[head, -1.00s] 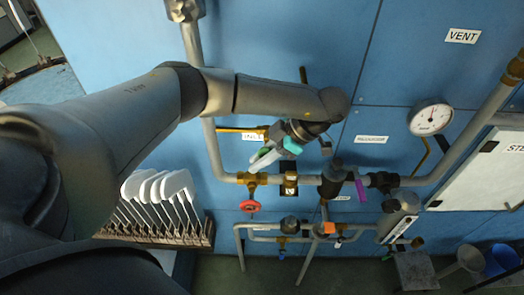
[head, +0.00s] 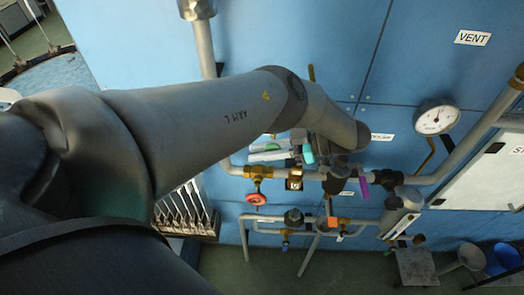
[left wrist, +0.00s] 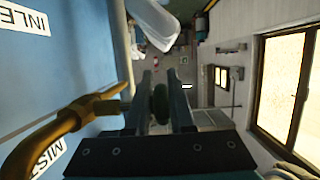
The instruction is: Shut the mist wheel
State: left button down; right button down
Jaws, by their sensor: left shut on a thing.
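A small dark green wheel (left wrist: 160,104), seen nearly edge-on, sits between the two fingers of my left gripper (left wrist: 160,86) in the left wrist view. The gripper is shut on it. A label starting "MIS" (left wrist: 50,157) is on the blue panel beside it, below a bent brass pipe (left wrist: 70,122). In the head view my left gripper (head: 262,151) points left just above the grey pipe, with a bit of the green wheel (head: 274,145) showing between its fingers. My forearm hides the panel around it. My right gripper is in neither view.
A red handwheel (head: 255,199) hangs below the grey pipe (head: 310,175). A purple tag (head: 364,188) and a round gauge (head: 434,118) are to the right. A rack of white sock boards (head: 185,212) stands at lower left, partly behind my arm.

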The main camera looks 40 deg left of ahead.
pick_arm(q)
jog(key=shift+s+a+g+y, duration=0.1)
jog(key=shift+g+y, duration=0.2)
dwell(0.4)
jog(key=c, duration=0.8)
grip_release()
jog(key=shift+r, duration=0.1)
